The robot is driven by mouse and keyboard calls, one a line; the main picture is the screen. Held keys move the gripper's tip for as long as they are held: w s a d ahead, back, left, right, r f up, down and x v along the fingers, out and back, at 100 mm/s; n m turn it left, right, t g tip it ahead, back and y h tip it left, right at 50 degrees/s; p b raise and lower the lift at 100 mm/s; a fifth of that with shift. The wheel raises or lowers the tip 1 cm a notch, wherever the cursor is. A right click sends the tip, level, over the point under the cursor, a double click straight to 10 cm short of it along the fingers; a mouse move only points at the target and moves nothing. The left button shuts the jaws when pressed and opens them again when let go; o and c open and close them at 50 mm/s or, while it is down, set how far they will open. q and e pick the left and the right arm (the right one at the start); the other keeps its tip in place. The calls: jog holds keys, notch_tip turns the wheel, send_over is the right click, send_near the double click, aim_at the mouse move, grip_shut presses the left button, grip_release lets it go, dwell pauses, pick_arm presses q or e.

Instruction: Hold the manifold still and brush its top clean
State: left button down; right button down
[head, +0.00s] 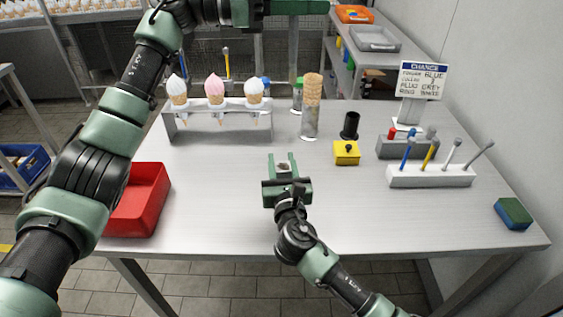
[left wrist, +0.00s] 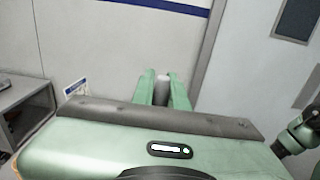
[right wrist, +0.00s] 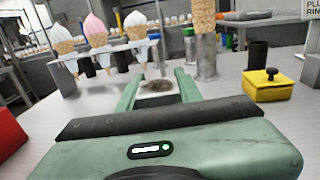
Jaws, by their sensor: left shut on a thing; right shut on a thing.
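The manifold appears to be the small pale block (head: 284,167) with a brown patch on its top. It sits between the fingers of my right gripper (head: 281,160), low over the front middle of the table. It also shows in the right wrist view (right wrist: 158,87), with its brown-stained top facing up. My right gripper is shut on it. My left gripper (head: 322,6) is raised at the top edge of the head view, high above the table. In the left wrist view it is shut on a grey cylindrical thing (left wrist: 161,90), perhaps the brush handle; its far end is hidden.
The steel table (head: 230,210) is clear around my right gripper. A rack (head: 220,127) with three ice cream cones, a cone stack (head: 313,88), a yellow box (head: 346,153) and a white tool block (head: 430,177) stand behind. A red bin (head: 147,195) and a sponge (head: 513,213) flank it.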

jog(key=m+h, duration=0.3)
jog(key=h, duration=0.2)
jog(key=shift+a, duration=0.1)
jog(key=shift+f+y, duration=0.1)
jog(key=shift+y, duration=0.2)
jog(key=shift+n+y, duration=0.8)
jog(key=shift+y, duration=0.3)
jog(key=c, duration=1)
grip_release()
jog(key=shift+o, duration=0.2)
jog(key=shift+s, duration=0.15)
